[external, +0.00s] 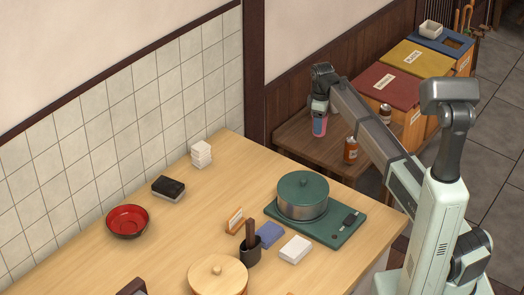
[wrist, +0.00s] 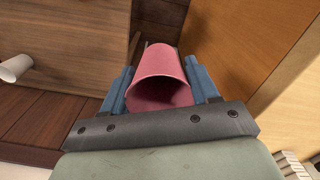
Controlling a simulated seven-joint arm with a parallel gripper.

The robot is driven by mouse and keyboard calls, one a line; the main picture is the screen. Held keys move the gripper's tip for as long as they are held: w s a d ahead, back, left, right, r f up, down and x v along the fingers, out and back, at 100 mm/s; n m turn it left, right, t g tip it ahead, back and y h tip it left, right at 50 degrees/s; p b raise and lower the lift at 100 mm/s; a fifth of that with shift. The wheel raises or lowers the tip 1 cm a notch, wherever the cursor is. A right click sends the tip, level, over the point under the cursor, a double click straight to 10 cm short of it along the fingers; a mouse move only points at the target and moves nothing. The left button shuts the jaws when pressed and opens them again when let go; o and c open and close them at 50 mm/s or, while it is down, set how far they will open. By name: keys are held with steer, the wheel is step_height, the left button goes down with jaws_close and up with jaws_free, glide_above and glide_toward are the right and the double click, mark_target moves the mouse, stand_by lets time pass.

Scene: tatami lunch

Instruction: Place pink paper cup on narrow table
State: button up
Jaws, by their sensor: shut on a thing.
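The pink paper cup (external: 319,126) is held in my gripper (external: 320,108), above the brown wooden narrow table (external: 312,155) at the back. In the external view the cup looks upright, below the gripper; I cannot tell whether its base touches the table. In the wrist view the pink cup (wrist: 160,66) sits between the blue fingers of my gripper (wrist: 160,82), which are shut on its two sides. The cup's open mouth faces the wrist camera and looks dark and empty inside.
An orange-brown bottle (external: 350,150) and a dark jar (external: 385,113) stand on the narrow table, right of the cup. Crates with red (external: 387,86) and yellow (external: 418,60) lids stand behind. A white rounded object (wrist: 16,68) shows at the wrist view's left. The large table (external: 190,225) is in front.

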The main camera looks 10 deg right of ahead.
steer(key=w+d+f+m, duration=0.1)
steer(key=w+d+f, duration=0.15)
steer(key=d, duration=0.55)
steer(key=w+d+f+m, duration=0.2)
steer(key=w+d, duration=0.1)
steer(key=d, duration=0.4)
steer(key=w+d+f+m, duration=0.1)
steer(key=w+d+f, duration=0.15)
steer(key=d, duration=0.55)
steer(key=w+f+m, duration=0.3)
steer(key=w+m, duration=0.2)
steer(key=w, duration=0.3)
steer(key=shift+s+d+f, duration=0.15)
steer(key=shift+d+f, duration=0.05)
steer(key=shift+f, duration=2.1)
steer(key=shift+s+d+f, duration=0.1)
steer(key=shift+d+f, duration=0.05)
steer(key=shift+f, duration=2.1)
steer(key=shift+f, duration=0.1)
steer(key=o, duration=1)
step_height(320, 180, up, 12)
